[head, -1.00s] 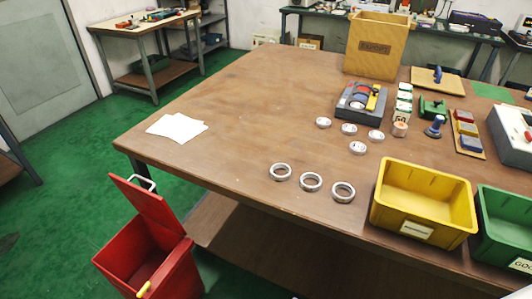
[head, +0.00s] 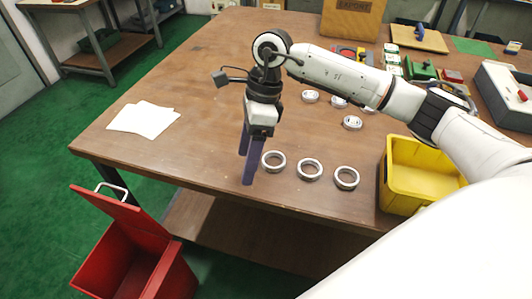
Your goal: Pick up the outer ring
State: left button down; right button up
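Three large silver rings lie flat in a row near the table's front edge: a left ring (head: 264,161), a middle ring (head: 299,171) and a right ring (head: 336,179). I cannot tell which one is the outer ring meant. My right gripper (head: 246,169) points down just left of the left ring. Its two purple fingers are apart with nothing seen between them, and it looks apart from the ring. My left gripper is not in view.
Several smaller rings (head: 352,122) lie farther back, partly behind my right arm. A yellow bin (head: 388,185) stands right of the large rings. White papers (head: 143,118) lie on the left of the table (head: 205,95). A red bin (head: 130,250) stands on the floor.

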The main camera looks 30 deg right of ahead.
aim_at(274, 159)
jog(key=w+d+h, duration=0.1)
jog(key=d, duration=0.2)
jog(key=d+h, duration=0.1)
jog(key=d, duration=0.2)
jog(key=w+d+h, duration=0.1)
jog(key=d, duration=0.2)
jog(key=shift+w+d+f+t+h, duration=0.1)
jog(key=shift+w+f+t+h, duration=0.2)
jog(key=shift+f, duration=0.05)
jog(key=shift+f+p, duration=0.75)
jog(key=shift+f, duration=2.3)
jog(key=c, duration=1.2)
notch_tip(274, 159, up, 10)
jog(key=shift+r+b, duration=0.1)
jog(key=shift+b, duration=0.45)
